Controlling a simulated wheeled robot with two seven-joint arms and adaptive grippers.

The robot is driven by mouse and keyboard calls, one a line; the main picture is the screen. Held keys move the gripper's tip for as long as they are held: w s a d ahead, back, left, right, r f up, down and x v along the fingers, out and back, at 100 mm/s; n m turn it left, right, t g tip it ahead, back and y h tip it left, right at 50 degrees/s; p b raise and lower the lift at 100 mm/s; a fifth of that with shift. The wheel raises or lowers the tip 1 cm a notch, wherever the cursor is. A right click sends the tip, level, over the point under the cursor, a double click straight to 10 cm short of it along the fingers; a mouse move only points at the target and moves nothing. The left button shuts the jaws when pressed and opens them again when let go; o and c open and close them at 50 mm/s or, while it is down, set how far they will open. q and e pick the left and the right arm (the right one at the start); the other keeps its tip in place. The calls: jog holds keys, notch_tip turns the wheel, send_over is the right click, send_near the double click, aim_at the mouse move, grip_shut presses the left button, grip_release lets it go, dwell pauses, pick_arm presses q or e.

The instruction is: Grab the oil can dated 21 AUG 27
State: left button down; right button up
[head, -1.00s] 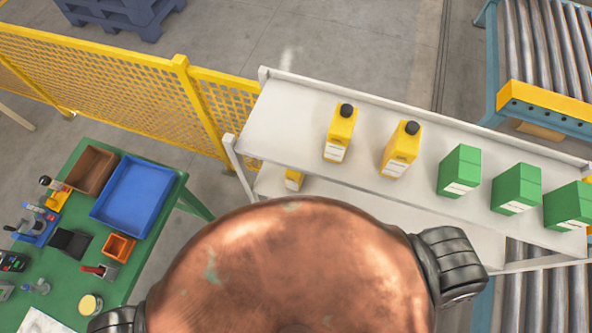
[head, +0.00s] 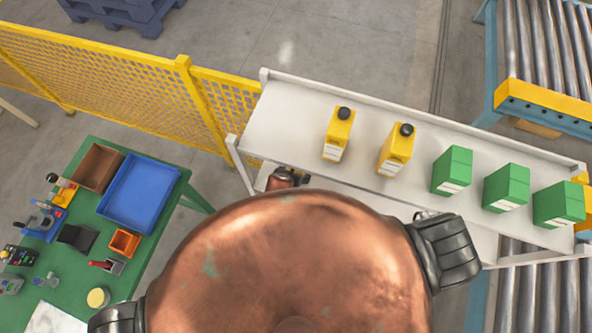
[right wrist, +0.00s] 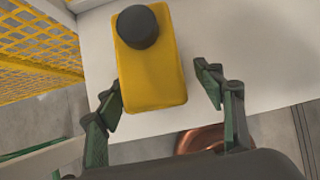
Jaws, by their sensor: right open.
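Two yellow oil cans with black caps, a left one (head: 338,134) and a right one (head: 394,148), stand upright on the upper white shelf. Their white labels face me, but the dates are too small to read. In the right wrist view another yellow can (right wrist: 155,75) stands close ahead at the shelf's left end, its label out of sight. My right gripper (right wrist: 159,84) is open, with one finger on each side of that can's near part and no clear contact. In the head view my right gripper (head: 295,177) is partly hidden at the lower shelf's left end. My left gripper is not seen.
Several green boxes (head: 506,187) stand right of the cans on the upper shelf (head: 285,125). A yellow mesh fence (head: 110,80) runs behind on the left. A green table with a blue tray (head: 138,192) stands at left. A roller conveyor (head: 540,45) is at the far right.

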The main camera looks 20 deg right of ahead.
jog(key=shift+p+x, duration=0.3)
jog(key=shift+x, duration=2.1)
jog(key=shift+a, duration=0.1)
jog(key=shift+c, duration=0.6)
grip_shut()
